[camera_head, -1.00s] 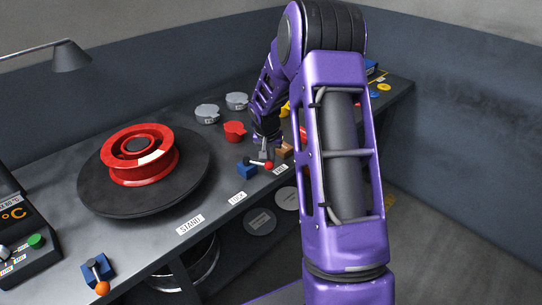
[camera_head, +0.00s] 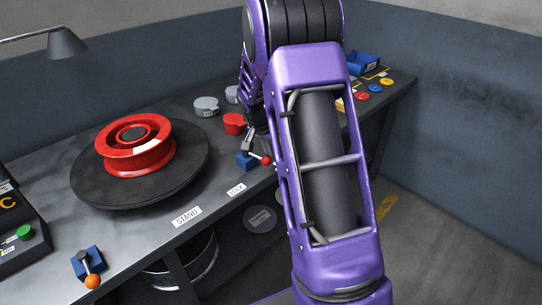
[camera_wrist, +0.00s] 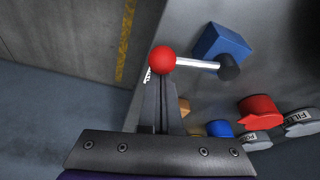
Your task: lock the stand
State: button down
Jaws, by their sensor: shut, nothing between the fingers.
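The stand is a black round turntable (camera_head: 100,190) with a red wheel rim (camera_head: 140,158) lying flat on it. A lever with a red ball knob (camera_head: 266,160) and a blue base (camera_head: 245,161) sits at the bench's front edge, near the LOCK label (camera_head: 236,190). My gripper (camera_head: 247,146) is shut and empty, just above the blue base. In the wrist view, its closed fingers (camera_wrist: 163,82) reach up to the red knob (camera_wrist: 162,60); I cannot tell if they touch. The lever's silver rod (camera_wrist: 195,64) runs sideways to a dark pivot by the blue base (camera_wrist: 222,42).
Another lever, orange-knobbed (camera_head: 92,281), stands at the front left near a control box (camera_head: 22,240). A red cup (camera_head: 234,123) and grey cups (camera_head: 206,106) stand behind my gripper. A lamp (camera_head: 66,43) hangs over the left. Coloured buttons (camera_head: 375,88) are at the far right.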

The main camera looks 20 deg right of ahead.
aim_at(270, 160)
jog(key=a+m, duration=0.1)
jog(key=s+m+b, duration=0.1)
jog(key=shift+s+a+f+m+g, duration=0.1)
jog(key=shift+a+f+m+g, duration=0.05)
jog(key=shift+a+m+g, duration=0.25)
jog(key=m, duration=0.1)
jog(key=a+m, duration=0.1)
jog(key=shift+s+a+m+g+h+b, duration=0.15)
jog(key=shift+s+m+g+h+b, duration=0.15)
jog(key=shift+s+b, duration=0.1)
jog(key=shift+s+a+m+g, duration=0.2)
jog(key=shift+a+m+g, duration=0.3)
jog(key=shift+m, duration=0.5)
jog(key=shift+a, duration=0.55)
jog(key=d, duration=0.4)
jog(key=shift+s, duration=0.25)
jog(key=p+v, duration=0.1)
jog(key=v, duration=0.8)
jog(key=shift+r, duration=0.25)
jog(key=shift+a, duration=0.1)
